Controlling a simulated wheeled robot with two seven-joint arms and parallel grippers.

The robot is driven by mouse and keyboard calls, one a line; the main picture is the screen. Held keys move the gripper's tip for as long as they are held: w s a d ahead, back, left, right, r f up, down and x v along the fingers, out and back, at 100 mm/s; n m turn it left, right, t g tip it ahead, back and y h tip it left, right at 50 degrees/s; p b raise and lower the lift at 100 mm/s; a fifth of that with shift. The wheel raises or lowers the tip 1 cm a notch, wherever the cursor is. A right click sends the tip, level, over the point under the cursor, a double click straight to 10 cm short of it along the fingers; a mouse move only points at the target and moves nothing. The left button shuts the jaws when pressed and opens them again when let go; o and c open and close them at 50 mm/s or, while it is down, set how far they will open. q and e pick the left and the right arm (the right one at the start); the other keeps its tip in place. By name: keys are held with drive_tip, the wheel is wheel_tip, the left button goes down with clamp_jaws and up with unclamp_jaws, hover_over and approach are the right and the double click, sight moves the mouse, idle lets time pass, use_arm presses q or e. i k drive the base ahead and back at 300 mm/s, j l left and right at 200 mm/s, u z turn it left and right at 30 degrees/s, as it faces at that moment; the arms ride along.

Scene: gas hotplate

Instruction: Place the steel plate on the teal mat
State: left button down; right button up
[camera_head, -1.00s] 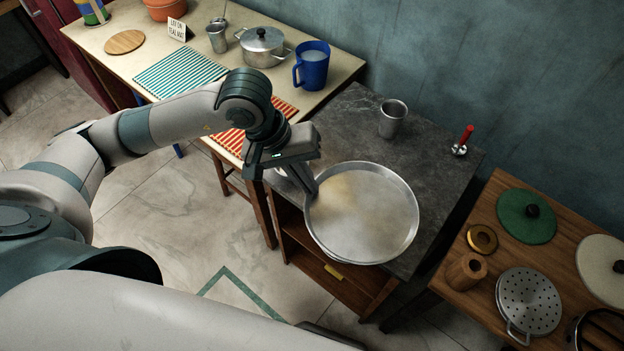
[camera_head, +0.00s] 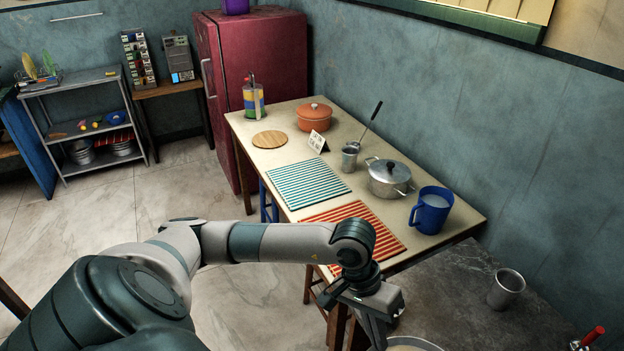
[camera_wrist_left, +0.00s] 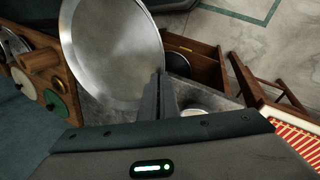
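The steel plate (camera_wrist_left: 112,50) is a wide round shallow pan. It fills the upper left of the left wrist view; only a sliver of its rim (camera_head: 412,346) shows at the bottom of the head view. My left gripper (camera_wrist_left: 160,95) is shut on the plate's rim. In the head view the left gripper (camera_head: 377,328) is by the near left edge of the dark counter. The teal mat (camera_head: 308,184), striped teal and white, lies flat and bare on the cream table. My right gripper is not in view.
A red striped mat (camera_head: 355,236) lies between the teal mat and the counter (camera_head: 455,300). A lidded pot (camera_head: 389,178), blue jug (camera_head: 431,210), metal cup (camera_head: 350,158), sign (camera_head: 317,141) and wooden disc (camera_head: 270,139) stand around the mats. A steel cup (camera_head: 506,288) stands on the counter.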

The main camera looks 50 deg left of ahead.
sight(307, 181)
drive_tip(key=j, duration=0.95)
drive_tip(key=k+j, duration=0.1)
drive_tip(key=j, duration=0.9)
drive_tip(key=i+j, duration=0.1)
drive_tip(key=j, duration=0.3)
drive_tip(key=i+j, duration=0.1)
drive_tip(key=j, duration=0.3)
drive_tip(key=i+j, duration=0.1)
drive_tip(key=j, duration=0.3)
drive_tip(key=i+j, duration=0.1)
drive_tip(key=j, duration=0.3)
drive_tip(key=i+j, duration=0.1)
drive_tip(key=j, duration=0.3)
